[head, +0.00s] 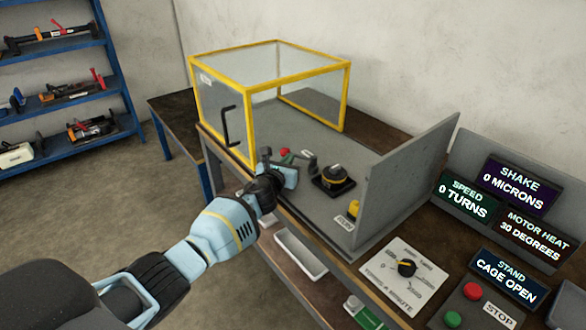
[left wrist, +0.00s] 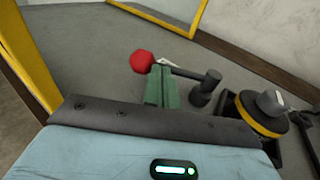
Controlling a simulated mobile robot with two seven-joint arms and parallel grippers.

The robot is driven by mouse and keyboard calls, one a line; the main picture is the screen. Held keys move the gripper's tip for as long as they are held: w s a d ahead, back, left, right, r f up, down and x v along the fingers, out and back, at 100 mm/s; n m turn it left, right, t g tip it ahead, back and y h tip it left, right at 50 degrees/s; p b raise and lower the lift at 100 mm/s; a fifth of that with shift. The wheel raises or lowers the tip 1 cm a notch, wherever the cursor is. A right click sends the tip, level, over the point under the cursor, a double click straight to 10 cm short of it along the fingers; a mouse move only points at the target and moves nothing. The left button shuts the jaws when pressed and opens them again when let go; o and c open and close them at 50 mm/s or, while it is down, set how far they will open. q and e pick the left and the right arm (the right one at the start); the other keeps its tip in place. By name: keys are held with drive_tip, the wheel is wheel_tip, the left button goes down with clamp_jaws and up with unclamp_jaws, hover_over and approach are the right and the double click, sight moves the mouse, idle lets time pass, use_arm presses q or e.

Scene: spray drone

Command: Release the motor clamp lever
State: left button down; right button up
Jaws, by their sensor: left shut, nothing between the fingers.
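The clamp lever is a dark arm with a red ball knob (head: 285,152) on the grey stand. In the left wrist view the red knob (left wrist: 142,62) is at the lever's left end, and its arm runs right to an upright dark post (left wrist: 205,90). The motor (head: 335,175), dark with a yellow ring, sits right of the lever on a black base; it also shows in the left wrist view (left wrist: 258,112). My left gripper (head: 290,174) is shut and empty, its green fingertips (left wrist: 161,76) close beside the knob. I cannot tell whether they touch the lever. My right gripper is out of view.
A yellow-framed clear cage (head: 249,120) with a black handle stands behind-left. A grey upright panel (head: 405,185) bounds the stand on the right. A dial plate (head: 398,278), a red button (head: 472,291) and displays, one reading CAGE OPEN (head: 508,280), are at the right.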

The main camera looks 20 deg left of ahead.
use_arm(q)
drive_tip(key=shift+w+a+f, duration=0.1)
drive_tip(key=shift+w+a, duration=0.25)
drive_tip(key=shift+w+a+f+b, duration=0.15)
drive_tip(key=shift+w+b, duration=0.15)
drive_tip(key=shift+w, duration=0.2)
drive_tip(key=shift+w+a+r+b, duration=0.15)
drive_tip(key=shift+w+b, duration=0.1)
drive_tip(key=shift+w, duration=0.55)
drive_tip(key=shift+d, duration=0.1)
